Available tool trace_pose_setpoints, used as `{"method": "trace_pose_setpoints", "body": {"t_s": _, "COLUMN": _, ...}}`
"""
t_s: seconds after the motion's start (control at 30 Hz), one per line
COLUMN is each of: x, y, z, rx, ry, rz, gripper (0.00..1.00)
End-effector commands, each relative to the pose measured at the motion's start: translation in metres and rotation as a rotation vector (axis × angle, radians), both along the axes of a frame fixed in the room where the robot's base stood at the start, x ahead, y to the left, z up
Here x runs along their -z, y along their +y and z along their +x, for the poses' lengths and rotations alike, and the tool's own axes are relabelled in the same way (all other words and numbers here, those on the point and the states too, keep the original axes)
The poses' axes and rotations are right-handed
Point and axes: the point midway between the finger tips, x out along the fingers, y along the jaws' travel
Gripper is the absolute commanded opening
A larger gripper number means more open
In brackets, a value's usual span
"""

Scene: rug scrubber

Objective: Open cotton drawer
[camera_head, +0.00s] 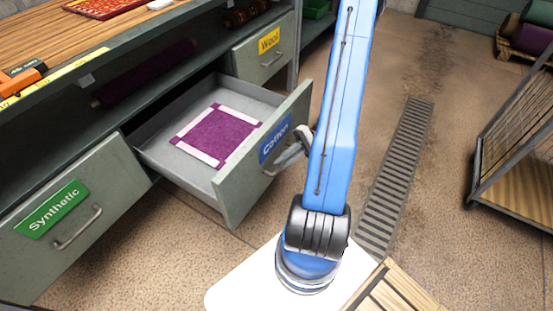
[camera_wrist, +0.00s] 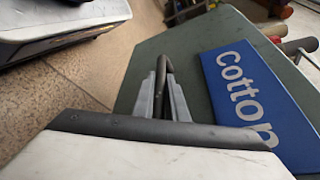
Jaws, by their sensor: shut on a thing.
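The cotton drawer (camera_head: 235,201) is a grey-green drawer with a blue "Cotton" label (camera_head: 274,141), pulled well out of the workbench. Inside lies a purple rug piece (camera_head: 216,137) with white bands. My gripper (camera_head: 301,137) is at the drawer's front, beside the label, partly hidden behind my blue arm. In the wrist view, the gripper's grey fingers (camera_wrist: 167,95) are closed around the drawer handle (camera_wrist: 169,64), and the blue label (camera_wrist: 250,95) stands just to the right. Most of the handle is hidden by the fingers.
The "Synthetic" drawer (camera_head: 88,217) on the left and the "Wool" drawer (camera_head: 264,52) behind are shut. A wooden worktop (camera_head: 90,36) is above. A floor grate (camera_head: 397,170) and a metal-framed cart (camera_head: 515,150) are on the right, with bare floor between.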

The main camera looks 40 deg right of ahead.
Motion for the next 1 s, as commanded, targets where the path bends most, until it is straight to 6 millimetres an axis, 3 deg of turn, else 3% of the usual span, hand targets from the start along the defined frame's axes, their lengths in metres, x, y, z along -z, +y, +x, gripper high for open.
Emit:
{"method": "trace_pose_setpoints", "body": {"t_s": 0.4, "x": 0.000, "y": -0.002, "z": -0.001, "rx": 0.001, "ry": -0.001, "rz": -0.002, "gripper": 0.00}}
{"method": "trace_pose_setpoints", "body": {"t_s": 0.43, "x": 0.000, "y": -0.002, "z": -0.001, "rx": 0.001, "ry": -0.001, "rz": -0.002, "gripper": 0.20}}
{"method": "trace_pose_setpoints", "body": {"t_s": 0.5, "x": 0.000, "y": -0.002, "z": -0.001, "rx": 0.001, "ry": -0.001, "rz": -0.002, "gripper": 0.31}}
{"method": "trace_pose_setpoints", "body": {"t_s": 0.83, "x": 0.000, "y": -0.003, "z": -0.002, "rx": 0.001, "ry": -0.001, "rz": -0.001, "gripper": 0.31}}
{"method": "trace_pose_setpoints", "body": {"t_s": 1.0, "x": -0.004, "y": -0.020, "z": -0.002, "rx": 0.002, "ry": -0.001, "rz": -0.002, "gripper": 0.31}}
